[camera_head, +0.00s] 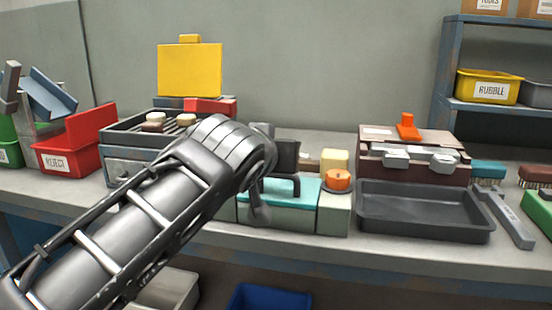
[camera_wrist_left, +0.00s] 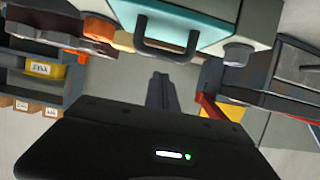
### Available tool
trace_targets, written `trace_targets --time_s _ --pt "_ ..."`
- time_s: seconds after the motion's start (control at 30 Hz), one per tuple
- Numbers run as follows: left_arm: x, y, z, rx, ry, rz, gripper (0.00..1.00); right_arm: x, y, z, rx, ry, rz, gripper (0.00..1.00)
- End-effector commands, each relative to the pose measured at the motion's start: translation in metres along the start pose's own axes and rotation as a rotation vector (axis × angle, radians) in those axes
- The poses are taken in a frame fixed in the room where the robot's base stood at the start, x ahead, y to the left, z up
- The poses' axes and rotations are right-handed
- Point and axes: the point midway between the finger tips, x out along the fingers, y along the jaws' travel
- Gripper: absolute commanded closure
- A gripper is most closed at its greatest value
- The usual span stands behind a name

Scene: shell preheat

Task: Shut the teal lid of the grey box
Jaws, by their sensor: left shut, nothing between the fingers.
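The grey box (camera_head: 334,212) stands on the bench in the middle of the head view. Its teal lid (camera_head: 308,190) looks flat on top, with a dark arched handle (camera_head: 296,186); whether it is fully down I cannot tell. The wrist view, upside down, shows the teal lid (camera_wrist_left: 205,15) and the handle (camera_wrist_left: 190,47) close to my gripper. My left gripper (camera_wrist_left: 160,80) is shut and empty, its fingers apart from the handle in that view. In the head view my left wrist covers the box's left part and hides the fingertips. My right gripper is out of view.
Left are a grill (camera_head: 126,135) and a red bin (camera_head: 75,145). A shelf (camera_head: 452,85) stands back right.

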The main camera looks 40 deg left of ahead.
Motion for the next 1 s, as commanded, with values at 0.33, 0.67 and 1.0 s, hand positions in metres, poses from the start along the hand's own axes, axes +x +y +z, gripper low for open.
trace_targets --time_s 0.33,0.67,1.0 --pt "-0.062 -0.003 -0.013 0.001 0.012 0.003 1.0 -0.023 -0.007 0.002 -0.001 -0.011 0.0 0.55" --pt "-0.099 -0.003 -0.006 0.001 0.009 0.003 1.0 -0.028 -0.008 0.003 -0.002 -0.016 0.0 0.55" --pt "-0.099 -0.003 -0.006 0.001 0.009 0.003 1.0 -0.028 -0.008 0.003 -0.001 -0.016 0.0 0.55"
